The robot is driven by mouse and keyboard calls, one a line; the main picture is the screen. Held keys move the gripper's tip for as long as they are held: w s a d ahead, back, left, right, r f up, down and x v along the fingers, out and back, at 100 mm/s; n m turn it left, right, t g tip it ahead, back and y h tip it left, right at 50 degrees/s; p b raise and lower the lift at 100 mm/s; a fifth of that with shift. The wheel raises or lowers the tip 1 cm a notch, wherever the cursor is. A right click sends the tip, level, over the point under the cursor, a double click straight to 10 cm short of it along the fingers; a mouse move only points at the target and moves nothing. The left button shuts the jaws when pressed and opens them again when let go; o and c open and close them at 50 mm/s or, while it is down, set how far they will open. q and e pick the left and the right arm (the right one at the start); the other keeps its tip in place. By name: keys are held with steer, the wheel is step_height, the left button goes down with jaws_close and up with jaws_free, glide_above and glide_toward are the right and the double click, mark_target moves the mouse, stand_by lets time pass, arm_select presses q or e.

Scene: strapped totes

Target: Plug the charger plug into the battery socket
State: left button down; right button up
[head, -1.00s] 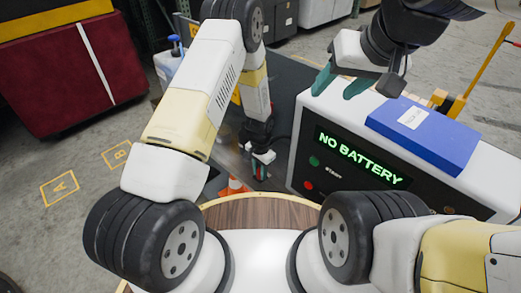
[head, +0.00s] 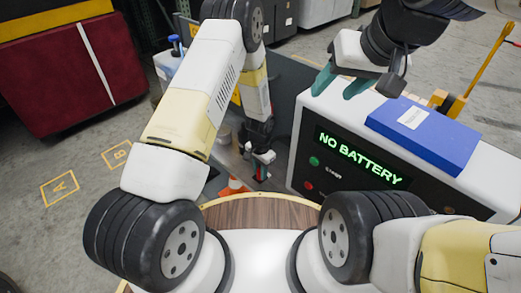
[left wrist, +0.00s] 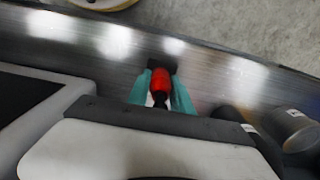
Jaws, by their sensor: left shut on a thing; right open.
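My left gripper (head: 262,172) is low beside the left side of the white machine. In the left wrist view its teal fingers (left wrist: 160,92) are shut on a red piece with a dark end (left wrist: 159,78), which looks like the charger plug. A dark block lies just beyond the red piece; I cannot tell whether they touch. I cannot make out the battery socket. The white machine (head: 312,120) has a black front panel reading NO BATTERY (head: 360,158). My right gripper (head: 343,84) is open and empty above the machine's far left end.
A blue box with a white label (head: 425,132) lies on top of the machine. An orange cone (head: 236,187) stands below the left gripper. Grey cylinders (left wrist: 290,128) show at the right of the wrist view. Floor marks A and B (head: 60,189) lie on open floor at left.

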arm_select(q)
steer(key=shift+r, duration=0.1)
stand_by(0.3)
steer(key=shift+r, duration=2.95)
